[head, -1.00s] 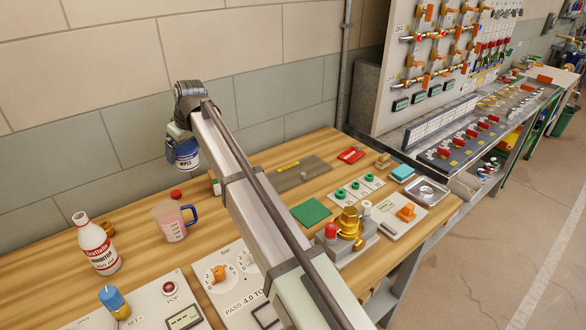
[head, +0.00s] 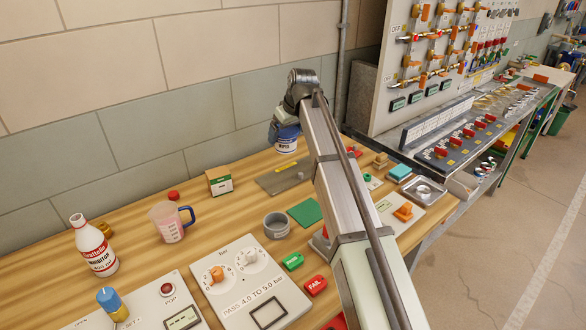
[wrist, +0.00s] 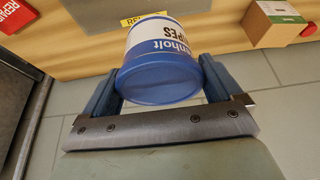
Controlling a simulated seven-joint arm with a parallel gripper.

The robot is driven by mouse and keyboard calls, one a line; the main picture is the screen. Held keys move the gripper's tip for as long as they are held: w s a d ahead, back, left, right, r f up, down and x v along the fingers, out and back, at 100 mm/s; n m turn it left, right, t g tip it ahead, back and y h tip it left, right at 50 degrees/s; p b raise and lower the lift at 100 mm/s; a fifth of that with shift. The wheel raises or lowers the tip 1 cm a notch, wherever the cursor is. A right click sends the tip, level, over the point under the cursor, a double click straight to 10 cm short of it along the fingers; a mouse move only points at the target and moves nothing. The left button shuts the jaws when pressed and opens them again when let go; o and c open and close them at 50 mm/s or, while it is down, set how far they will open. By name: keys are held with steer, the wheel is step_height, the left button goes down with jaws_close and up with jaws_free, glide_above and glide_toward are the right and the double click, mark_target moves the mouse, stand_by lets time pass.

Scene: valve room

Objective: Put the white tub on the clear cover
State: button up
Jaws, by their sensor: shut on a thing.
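The white tub (head: 286,146) with a blue lid and "WIPES" lettering is held in my gripper (head: 284,127) at the back of the bench. In the wrist view the tub (wrist: 166,50) sits between the two blue fingers of my gripper (wrist: 158,78), its blue end toward the camera. The clear cover (head: 279,182) is a flat greyish see-through sheet with a yellow label, lying on the wooden bench. The tub appears just behind and above its far edge; the exact gap cannot be told. In the wrist view the tub partly hides the yellow label (wrist: 146,18).
A green-and-brown box (head: 219,181) stands left of the cover. A grey cup (head: 277,226) and a green pad (head: 305,212) lie in front. A measuring jug (head: 170,221) and a bottle (head: 95,246) stand left. The tiled wall is close behind.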

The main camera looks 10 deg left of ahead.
mark_target(292, 145)
steer(key=shift+s+f, duration=0.3)
steer(key=shift+f, duration=4.85)
steer(key=shift+f, duration=0.15)
steer(key=o, duration=0.8)
steer(key=shift+o, duration=0.2)
steer(key=v, duration=1.2)
steer(key=shift+w, duration=0.1)
